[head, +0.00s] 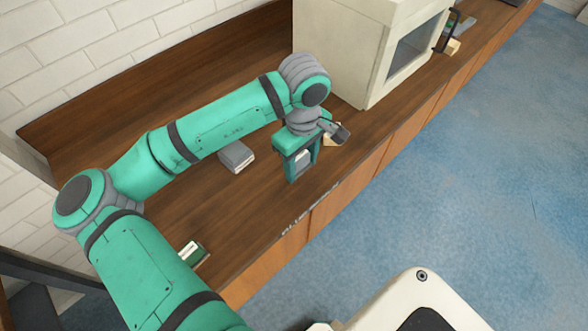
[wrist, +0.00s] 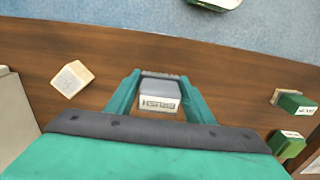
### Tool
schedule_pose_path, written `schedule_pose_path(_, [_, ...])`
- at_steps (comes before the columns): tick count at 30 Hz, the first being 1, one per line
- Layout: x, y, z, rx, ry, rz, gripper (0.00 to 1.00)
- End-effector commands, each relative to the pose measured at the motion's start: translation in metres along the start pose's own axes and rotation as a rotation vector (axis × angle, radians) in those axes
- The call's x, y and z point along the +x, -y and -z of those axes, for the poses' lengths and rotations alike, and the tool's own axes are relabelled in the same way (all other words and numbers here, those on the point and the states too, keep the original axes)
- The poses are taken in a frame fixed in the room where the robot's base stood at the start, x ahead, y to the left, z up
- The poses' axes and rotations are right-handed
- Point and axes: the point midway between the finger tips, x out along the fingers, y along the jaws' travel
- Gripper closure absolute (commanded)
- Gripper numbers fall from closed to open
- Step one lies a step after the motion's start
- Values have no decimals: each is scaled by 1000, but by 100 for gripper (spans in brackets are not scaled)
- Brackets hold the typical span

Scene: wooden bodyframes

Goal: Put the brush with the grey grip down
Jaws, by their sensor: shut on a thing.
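The brush with the grey grip (wrist: 160,92) is a small block with a grey upper part and a pale, labelled side. In the wrist view it sits between the two teal fingers of my gripper (wrist: 159,100), which is shut on it. In the head view my gripper (head: 300,164) points down over the wooden counter (head: 270,205), close to its front edge. A pale and grey part of the brush (head: 302,157) shows between the fingers there. I cannot tell whether the brush touches the counter.
A grey-topped block (head: 237,156) lies left of my gripper. A cream block (wrist: 72,78) lies left in the wrist view. Green-and-white blocks (wrist: 297,103) lie at its right. A white box-shaped appliance (head: 360,50) stands behind right. Bare counter surrounds my gripper.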

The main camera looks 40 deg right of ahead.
Motion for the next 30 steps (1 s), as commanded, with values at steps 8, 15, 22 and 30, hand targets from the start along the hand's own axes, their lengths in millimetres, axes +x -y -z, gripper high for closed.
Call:
schedule_pose_path(8, [21, 0, 18, -1, -1, 0, 73])
schedule_pose_path(15, [50, 0, 25, 0, -1, 1, 73])
schedule_pose_path(22, [60, 0, 24, 0, 0, -1, 73])
schedule_pose_path(30, [62, 0, 24, 0, 1, -1, 73])
